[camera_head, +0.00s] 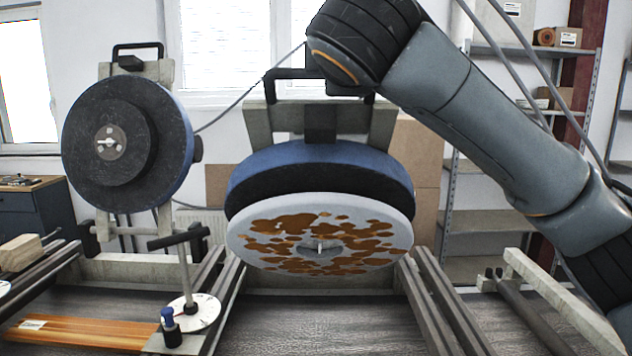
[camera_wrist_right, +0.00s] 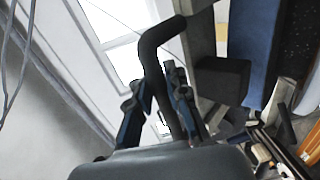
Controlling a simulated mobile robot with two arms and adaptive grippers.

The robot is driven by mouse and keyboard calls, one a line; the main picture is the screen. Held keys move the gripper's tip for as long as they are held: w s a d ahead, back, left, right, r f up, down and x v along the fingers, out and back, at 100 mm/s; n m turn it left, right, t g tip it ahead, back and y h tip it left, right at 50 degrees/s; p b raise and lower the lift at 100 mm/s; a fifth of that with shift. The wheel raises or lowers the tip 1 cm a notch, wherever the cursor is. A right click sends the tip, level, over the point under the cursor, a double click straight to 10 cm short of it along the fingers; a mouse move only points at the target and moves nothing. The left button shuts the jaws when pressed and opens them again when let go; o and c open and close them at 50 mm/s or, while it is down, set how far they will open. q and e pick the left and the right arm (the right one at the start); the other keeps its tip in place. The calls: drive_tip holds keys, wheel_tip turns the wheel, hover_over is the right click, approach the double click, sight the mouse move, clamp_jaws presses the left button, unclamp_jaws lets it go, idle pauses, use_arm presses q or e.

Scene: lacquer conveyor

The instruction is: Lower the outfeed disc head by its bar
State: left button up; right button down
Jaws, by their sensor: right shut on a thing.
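The middle disc head (camera_head: 318,163) has a blue rim and dark body. It is tilted forward, with a pale disc (camera_head: 320,232) with rust-brown patches facing forward and down. Its black bar (camera_head: 284,75) is at the top of its pale frame. The bar also shows as a bent black rod in the right wrist view (camera_wrist_right: 152,48). My right gripper (camera_wrist_right: 159,82) is shut on this bar, a finger on each side. My left gripper is not in view.
A second disc head (camera_head: 128,143) with its own bar stands upright at the left. Pale rails flank the dark belt (camera_head: 315,315) below the middle head. Shelving (camera_head: 485,215) stands behind my right arm.

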drive_tip(key=s+f+b, duration=0.5)
drive_tip(key=b, duration=0.1)
drive_tip(key=shift+s, duration=0.4)
